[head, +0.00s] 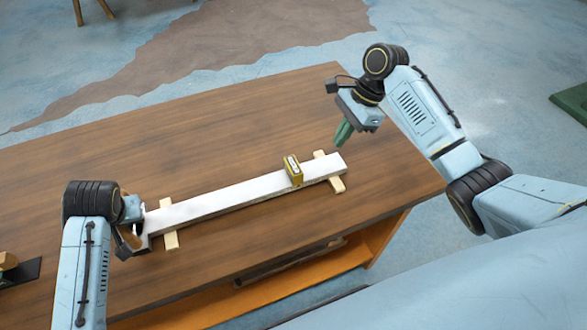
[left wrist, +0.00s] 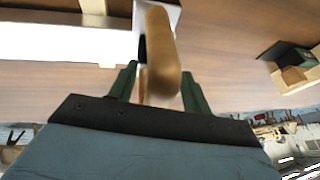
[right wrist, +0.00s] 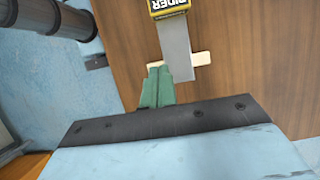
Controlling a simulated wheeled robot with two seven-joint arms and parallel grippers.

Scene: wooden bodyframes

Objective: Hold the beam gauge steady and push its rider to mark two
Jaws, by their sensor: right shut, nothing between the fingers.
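The beam gauge is a long white beam (head: 225,204) lying across two pale wooden cross-feet on the table. The yellow rider (head: 293,172) sits around the beam towards its right end; it also shows, labelled RIDER, at the top of the right wrist view (right wrist: 168,8). My left gripper (left wrist: 160,82) is at the beam's left end, its green fingers on either side of a brown wooden handle (left wrist: 162,50), apparently closed on it. My right gripper (head: 342,134) is shut and empty, above the table beyond the beam's right end, apart from the rider. No marks are readable.
The brown wooden table (head: 200,130) has a wide clear area behind the beam. A dark tray-like thing with a wooden piece (head: 8,262) lies at the left edge. The table's right edge is close to the beam's right end.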

